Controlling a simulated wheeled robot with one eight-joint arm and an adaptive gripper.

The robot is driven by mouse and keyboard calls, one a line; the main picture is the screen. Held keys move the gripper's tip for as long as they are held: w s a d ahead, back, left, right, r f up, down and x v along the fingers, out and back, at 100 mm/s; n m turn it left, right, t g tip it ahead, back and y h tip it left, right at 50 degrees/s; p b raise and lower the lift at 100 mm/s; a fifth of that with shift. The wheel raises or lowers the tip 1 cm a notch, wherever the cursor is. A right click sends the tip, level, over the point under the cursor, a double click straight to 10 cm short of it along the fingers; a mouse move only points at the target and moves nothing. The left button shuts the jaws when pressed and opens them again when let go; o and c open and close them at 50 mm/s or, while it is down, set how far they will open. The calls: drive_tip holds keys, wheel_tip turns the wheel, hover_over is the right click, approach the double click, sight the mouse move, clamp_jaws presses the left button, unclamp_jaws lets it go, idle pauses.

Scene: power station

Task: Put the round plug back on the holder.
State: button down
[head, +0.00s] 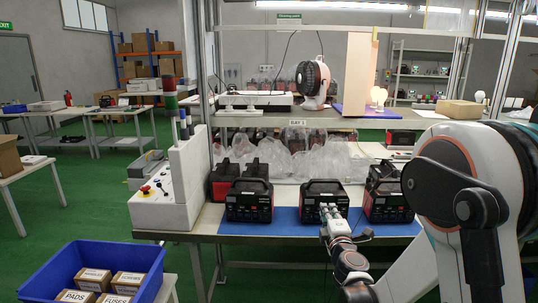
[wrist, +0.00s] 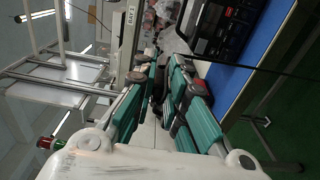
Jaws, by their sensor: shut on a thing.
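My gripper (head: 328,210) is in front of the middle black power station (head: 310,196) on the bench. In the wrist view its teal-padded fingers (wrist: 160,88) are closed around a small dark thing, the round plug as far as I can tell. The fingers hide most of it, and its shape is not clear. A thin dark line like a cable (wrist: 255,68) runs off to the right in the wrist view. Power stations also show there (wrist: 222,25). I cannot make out the holder in either view.
A blue mat (head: 288,222) lies under the front power stations. Another power station (head: 388,200) stands to the right, and clear plastic bags (head: 290,160) lie behind. A control box (head: 165,200) is at the left. A blue bin (head: 90,262) of cartons is at lower left.

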wheel_tip(320, 180, up, 6)
drive_tip(key=s+d+p, duration=0.1)
drive_tip(key=s+p, duration=0.1)
drive_tip(key=p, duration=0.1)
drive_tip(key=shift+s, duration=0.2)
idle(0.4)
drive_tip(key=shift+s+d, duration=0.1)
drive_tip(key=shift+s, duration=0.05)
